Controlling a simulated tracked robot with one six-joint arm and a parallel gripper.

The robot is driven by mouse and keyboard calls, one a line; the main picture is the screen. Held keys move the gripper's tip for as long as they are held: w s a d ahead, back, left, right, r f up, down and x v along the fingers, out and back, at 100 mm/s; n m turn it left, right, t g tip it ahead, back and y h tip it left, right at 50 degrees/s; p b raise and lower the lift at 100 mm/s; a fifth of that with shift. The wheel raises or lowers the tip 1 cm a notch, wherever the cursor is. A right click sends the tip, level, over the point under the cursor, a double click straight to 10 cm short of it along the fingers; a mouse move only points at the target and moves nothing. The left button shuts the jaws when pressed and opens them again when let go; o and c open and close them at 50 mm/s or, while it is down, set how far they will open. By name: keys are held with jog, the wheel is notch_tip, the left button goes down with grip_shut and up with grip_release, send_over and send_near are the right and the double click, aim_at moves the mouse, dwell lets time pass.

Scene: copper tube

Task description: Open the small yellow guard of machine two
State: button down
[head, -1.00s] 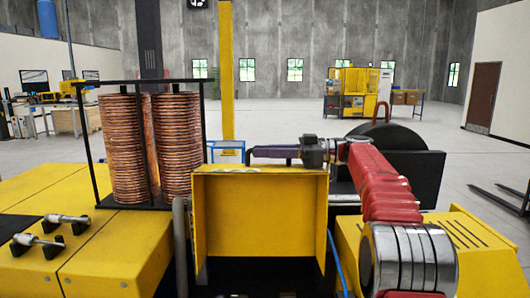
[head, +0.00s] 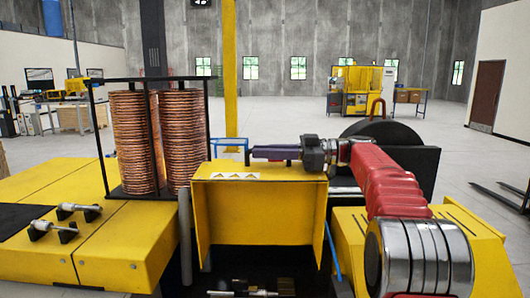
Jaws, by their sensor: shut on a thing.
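The small yellow guard (head: 258,218) is in the middle of the head view. It has a top face with white triangle labels (head: 235,176), a broad front panel and side walls. A dark opening shows below its lower edge. My gripper (head: 272,153) lies along the guard's top edge, with its dark purple fingers pointing left. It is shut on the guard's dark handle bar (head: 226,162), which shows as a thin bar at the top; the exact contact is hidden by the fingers.
Two copper coil stacks (head: 131,145) stand in a black frame at left. Metal fittings (head: 78,212) sit on the yellow machine bed (head: 125,248). A shiny rod (head: 243,293) lies in the dark opening. A black disc (head: 385,140) stands behind my arm.

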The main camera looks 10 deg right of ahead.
jog(key=shift+f, duration=0.15)
jog(key=c, duration=1.8)
grip_release()
jog(key=shift+d, duration=0.1)
jog(key=v, duration=1.3)
jog(key=shift+d, duration=0.35)
